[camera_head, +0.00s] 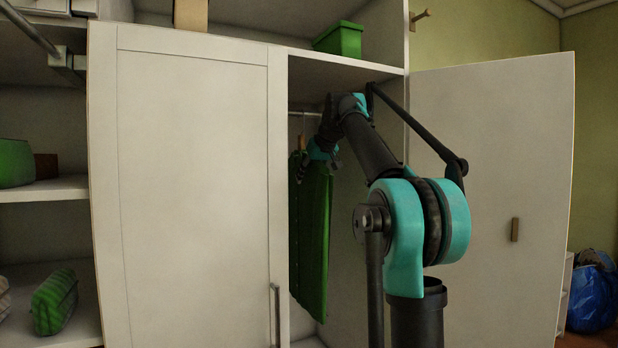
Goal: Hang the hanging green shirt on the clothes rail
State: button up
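The green shirt (313,240) hangs upright inside the open right half of the wardrobe, below the clothes rail. The clothes rail (296,114) shows only as a short thin bar at the left of this compartment; the rest is hidden behind my arm. A hanger's upper part (303,142) shows just under the rail, but I cannot tell whether its hook sits on the rail. My gripper (324,160) is at the top of the shirt, close to or touching the hanger. Its fingers are small, dark and partly hidden, so their opening is unclear.
The left wardrobe door (190,190) is shut; the right door (490,200) stands open. A green box (340,39) sits on the shelf above. Shelves at the far left hold a green basket (14,163) and a green striped bag (54,301). A blue bag (592,292) is at the far right.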

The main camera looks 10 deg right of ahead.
jog(key=shift+o, duration=0.8)
jog(key=v, duration=1.2)
jog(key=shift+f, duration=0.1)
jog(key=shift+s, duration=0.1)
